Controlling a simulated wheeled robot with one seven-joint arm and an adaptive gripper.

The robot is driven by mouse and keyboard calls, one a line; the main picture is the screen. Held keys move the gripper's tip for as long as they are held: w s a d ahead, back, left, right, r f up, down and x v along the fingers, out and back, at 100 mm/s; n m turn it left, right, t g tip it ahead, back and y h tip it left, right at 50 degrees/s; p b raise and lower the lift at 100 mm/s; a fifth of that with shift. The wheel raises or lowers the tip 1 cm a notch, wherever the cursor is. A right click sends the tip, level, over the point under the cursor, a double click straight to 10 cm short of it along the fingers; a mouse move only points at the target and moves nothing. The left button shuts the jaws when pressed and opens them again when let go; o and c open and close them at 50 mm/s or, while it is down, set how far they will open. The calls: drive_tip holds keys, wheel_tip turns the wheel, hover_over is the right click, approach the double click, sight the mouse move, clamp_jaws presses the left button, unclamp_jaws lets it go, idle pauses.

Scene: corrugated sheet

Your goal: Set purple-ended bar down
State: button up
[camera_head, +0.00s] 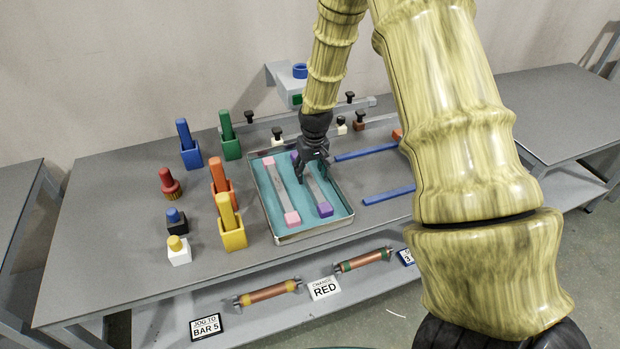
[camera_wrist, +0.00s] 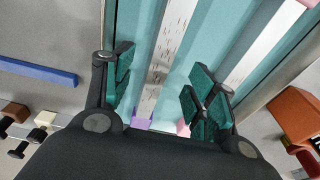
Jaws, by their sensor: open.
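The purple-ended bar (camera_head: 318,189) is a grey bar with purple end blocks, lying in the right part of a shallow tray (camera_head: 257,190) with a teal floor. My gripper (camera_head: 312,177) is just above its far half and hides part of it. In the wrist view the jaws (camera_wrist: 160,78) are open, one finger on each side of the speckled bar (camera_wrist: 168,45), with gaps visible. A purple end (camera_wrist: 142,123) shows near the gripper body. A pink-ended bar (camera_head: 279,188) lies to the left in the same tray; it also shows in the wrist view (camera_wrist: 262,52).
Blue, green, orange and yellow blocks in holders (camera_head: 232,238) and several knobs (camera_head: 176,250) stand left of the tray. Blue strips (camera_head: 366,152) lie to the right. A rail with small knobs (camera_head: 277,136) runs behind. A lower front shelf holds two copper rollers (camera_head: 268,292) and signs (camera_head: 324,288).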

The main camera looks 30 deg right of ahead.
sight(312, 182)
wheel_tip(312, 182, up, 8)
drive_tip(key=s+b, duration=0.1)
drive_tip(key=shift+b, duration=0.35)
drive_tip(key=shift+s+a, duration=0.1)
drive_tip(key=shift+a, duration=0.05)
